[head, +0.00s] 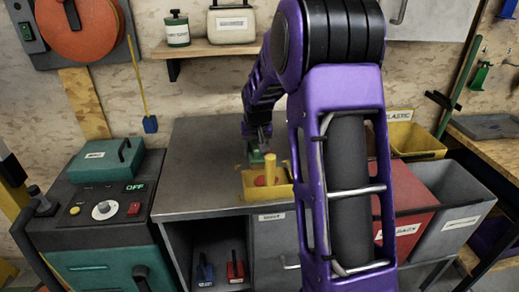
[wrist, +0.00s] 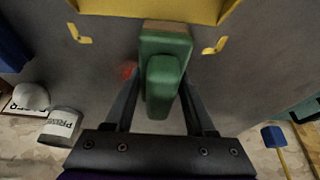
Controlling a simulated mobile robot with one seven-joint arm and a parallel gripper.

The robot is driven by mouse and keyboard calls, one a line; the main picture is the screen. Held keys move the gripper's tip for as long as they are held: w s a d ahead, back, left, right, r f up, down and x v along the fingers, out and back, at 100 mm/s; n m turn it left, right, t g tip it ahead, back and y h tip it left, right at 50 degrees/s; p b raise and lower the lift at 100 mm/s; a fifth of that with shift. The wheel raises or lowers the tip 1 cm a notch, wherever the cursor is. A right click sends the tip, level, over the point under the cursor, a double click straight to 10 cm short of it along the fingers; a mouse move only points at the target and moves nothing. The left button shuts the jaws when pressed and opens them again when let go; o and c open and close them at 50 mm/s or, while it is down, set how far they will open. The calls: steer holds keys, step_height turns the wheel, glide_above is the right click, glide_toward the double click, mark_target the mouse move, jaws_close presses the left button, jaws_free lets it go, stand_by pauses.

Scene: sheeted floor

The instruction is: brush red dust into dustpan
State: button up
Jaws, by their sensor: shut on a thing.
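My gripper (head: 262,148) is shut on a green brush (wrist: 165,75), which stands between the two fingers in the wrist view. In the head view the green of the brush (head: 254,156) shows just behind the yellow dustpan (head: 280,191) on the grey bench. A yellow post stands up at the dustpan. A red patch (head: 261,181) shows at the dustpan; I cannot tell if it is dust. In the wrist view the dustpan (wrist: 140,8) is at the top edge. A small blurred red patch (wrist: 129,70) lies on the grey surface left of the brush, partly hidden by it.
Yellow corner marks (wrist: 217,45) lie on the surface. A green machine (head: 105,205) stands left of the bench (head: 205,165). Red (head: 410,205) and grey bins (head: 455,215) stand at the right. A shelf (head: 205,48) with canisters is above. The bench's left part is clear.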

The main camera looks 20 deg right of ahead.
steer(key=shift+w+d+r+p, duration=0.15)
steer(key=shift+w+p, duration=0.1)
steer(key=shift+w, duration=0.45)
steer(key=shift+w+d+p, duration=0.1)
steer(key=shift+w+p, duration=0.15)
steer(key=shift+w, duration=0.4)
steer(key=shift+w+d+r+p, duration=0.15)
steer(key=shift+w+p, duration=0.1)
steer(key=shift+w, duration=0.45)
steer(key=shift+w+d+f+p, duration=0.2)
steer(key=shift+w+p, duration=0.15)
steer(key=shift+w, duration=0.6)
steer(key=shift+w+d+f+p, duration=0.15)
steer(key=shift+w+p, duration=0.15)
steer(key=shift+w, duration=0.6)
steer(key=shift+r, duration=0.1)
steer(key=shift+r+p, duration=1.85)
steer(key=shift+r, duration=1.15)
step_height(320, 180, up, 3)
steer(key=shift+p, duration=0.95)
